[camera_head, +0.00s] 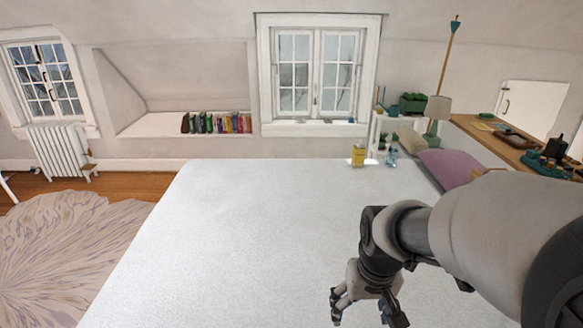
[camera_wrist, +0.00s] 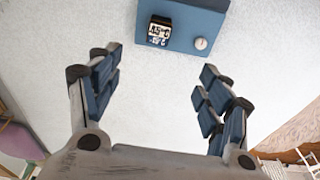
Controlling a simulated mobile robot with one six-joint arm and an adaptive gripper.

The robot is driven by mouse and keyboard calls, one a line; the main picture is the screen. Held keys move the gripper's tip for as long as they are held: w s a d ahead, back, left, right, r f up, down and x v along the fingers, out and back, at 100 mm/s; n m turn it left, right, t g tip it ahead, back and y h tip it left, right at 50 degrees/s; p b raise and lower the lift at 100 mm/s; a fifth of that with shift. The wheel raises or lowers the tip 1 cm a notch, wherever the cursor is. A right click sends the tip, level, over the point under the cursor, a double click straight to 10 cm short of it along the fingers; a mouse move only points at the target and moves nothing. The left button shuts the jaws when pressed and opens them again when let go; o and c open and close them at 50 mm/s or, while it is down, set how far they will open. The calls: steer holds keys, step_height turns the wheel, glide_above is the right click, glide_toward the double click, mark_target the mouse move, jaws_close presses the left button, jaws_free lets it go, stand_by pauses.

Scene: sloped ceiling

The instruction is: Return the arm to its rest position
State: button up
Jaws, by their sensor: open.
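My arm reaches in from the right in the head view, with my gripper (camera_head: 366,312) pointing down over a large white surface (camera_head: 230,230). In the wrist view the two fingers of my gripper (camera_wrist: 160,78) are spread wide apart, and nothing is between them. The white surface (camera_wrist: 160,110) shows through the gap. A blue block (camera_wrist: 187,30) with a small digital display (camera_wrist: 159,31) and a pale round knob (camera_wrist: 201,43) lies beyond the fingertips, apart from them. I cannot make out this block in the head view.
A yellow container (camera_head: 359,155) and a small blue item (camera_head: 392,156) stand at the surface's far edge. The white surface's middle and left are clear.

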steer(key=s+r+t, duration=0.1)
steer(key=s+r, duration=0.4)
steer(key=s, duration=0.3)
steer(key=s+r+t, duration=0.1)
steer(key=s+r, duration=0.4)
steer(key=s, duration=0.3)
steer(key=shift+t, duration=0.4)
steer(key=shift+r, duration=0.1)
steer(key=shift+c, duration=0.5)
stand_by(2.2)
